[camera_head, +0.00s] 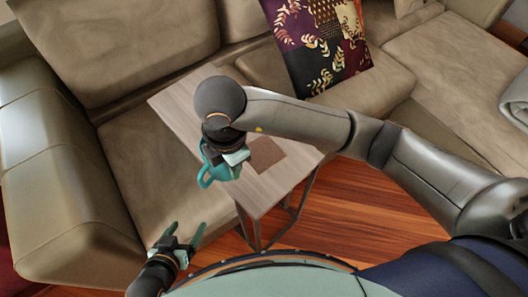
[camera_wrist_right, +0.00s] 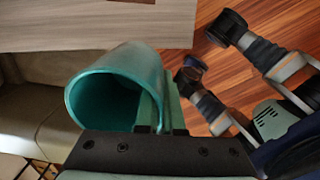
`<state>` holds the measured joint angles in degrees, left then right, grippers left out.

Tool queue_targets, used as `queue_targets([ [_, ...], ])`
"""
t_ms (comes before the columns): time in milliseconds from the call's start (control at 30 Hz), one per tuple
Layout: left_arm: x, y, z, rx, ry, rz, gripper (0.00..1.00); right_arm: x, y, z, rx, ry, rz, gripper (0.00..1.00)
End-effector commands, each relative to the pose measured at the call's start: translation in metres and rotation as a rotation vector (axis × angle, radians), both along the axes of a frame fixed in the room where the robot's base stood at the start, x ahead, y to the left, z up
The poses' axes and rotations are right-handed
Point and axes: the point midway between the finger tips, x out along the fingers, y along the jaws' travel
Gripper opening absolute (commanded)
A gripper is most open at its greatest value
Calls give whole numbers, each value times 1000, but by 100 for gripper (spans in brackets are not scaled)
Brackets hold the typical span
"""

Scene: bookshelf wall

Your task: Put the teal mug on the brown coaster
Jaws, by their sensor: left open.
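The teal mug (camera_head: 207,176) is at my right gripper (camera_head: 227,160), by the left edge of the small table, with its handle toward the left. In the right wrist view the mug (camera_wrist_right: 118,88) lies sideways to the camera, its open mouth showing. The right gripper's fingers (camera_wrist_right: 162,105) are closed at the mug's right side; the exact contact is partly hidden. The brown coaster (camera_head: 265,153) lies flat on the table, just right of the mug, partly covered by my right arm. My left gripper (camera_head: 188,235) is open and empty, low in front of the sofa.
The wood-topped side table (camera_head: 262,193) has a dark metal frame and stands against the beige sofa (camera_head: 160,170). A patterned cushion (camera_head: 318,45) rests on the sofa. Wooden floor (camera_head: 340,205) is clear right of the table. The table's front part is bare.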

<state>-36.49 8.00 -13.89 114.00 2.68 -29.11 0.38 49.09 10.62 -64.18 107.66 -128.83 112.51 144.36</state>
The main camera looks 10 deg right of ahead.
Motion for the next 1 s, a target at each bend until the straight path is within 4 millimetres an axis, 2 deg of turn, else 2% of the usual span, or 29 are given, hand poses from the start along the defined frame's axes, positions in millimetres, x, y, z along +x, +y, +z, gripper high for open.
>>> queue_targets([
  [367,1,-1,-1,-2,-4,-3,80,55,-64,-37,-4,0,-16,0],
  [500,2,-3,-4,-4,-5,-5,80,71,-82,-64,-3,1,-11,0],
  [633,3,-4,-4,-5,-7,-9,80,80,-93,-81,-2,0,-9,0],
  [867,6,-6,-4,-6,-7,-12,80,88,-100,-93,0,-1,-6,0],
  [1000,6,-6,-7,-6,-5,-15,80,91,-104,-110,0,1,-6,0],
])
